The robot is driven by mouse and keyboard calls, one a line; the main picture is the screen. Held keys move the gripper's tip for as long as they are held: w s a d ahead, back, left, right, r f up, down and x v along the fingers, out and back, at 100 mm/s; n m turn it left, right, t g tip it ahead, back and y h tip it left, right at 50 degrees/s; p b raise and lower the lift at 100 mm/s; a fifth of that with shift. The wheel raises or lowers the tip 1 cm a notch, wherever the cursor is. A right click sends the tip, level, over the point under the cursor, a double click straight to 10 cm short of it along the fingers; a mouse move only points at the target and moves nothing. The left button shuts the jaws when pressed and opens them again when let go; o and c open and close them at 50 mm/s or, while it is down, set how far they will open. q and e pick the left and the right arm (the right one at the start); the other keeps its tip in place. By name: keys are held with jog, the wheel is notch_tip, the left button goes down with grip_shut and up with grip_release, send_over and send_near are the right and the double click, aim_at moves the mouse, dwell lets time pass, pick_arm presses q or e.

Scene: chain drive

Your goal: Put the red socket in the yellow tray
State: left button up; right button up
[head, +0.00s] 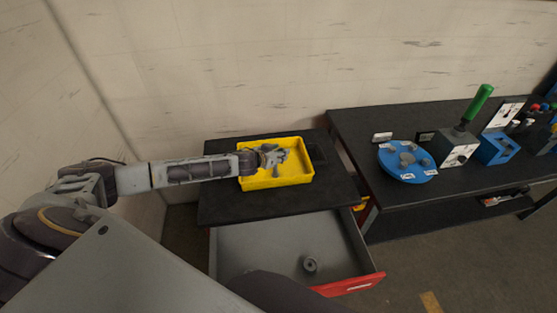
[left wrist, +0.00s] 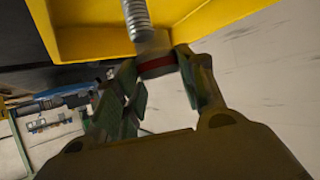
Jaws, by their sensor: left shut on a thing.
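The yellow tray (head: 304,176) sits on the black top of a drawer cabinet in the head view. It also fills the top of the left wrist view (left wrist: 85,30). My left gripper (head: 272,156) reaches in from the left and is over the tray. In the left wrist view my left gripper (left wrist: 165,75) is shut on a grey metal piece with a red band, the red socket (left wrist: 157,66). A ribbed grey metal part (left wrist: 138,15) shows right above the socket; I cannot tell whether they are joined. The right gripper is not in view.
Below the tray, a red-fronted drawer (head: 350,286) stands open with a grey round part (head: 310,264) in it. On the dark bench at right are a blue disc (head: 407,161), a green-handled tool (head: 478,103) and a blue block (head: 497,148). A wall stands behind.

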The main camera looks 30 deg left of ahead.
pick_arm(q)
jog(key=shift+f, duration=1.85)
jog(key=shift+f, duration=0.65)
jog(key=o, duration=1.1)
jog(key=shift+s, duration=0.1)
jog(key=shift+r, duration=0.2)
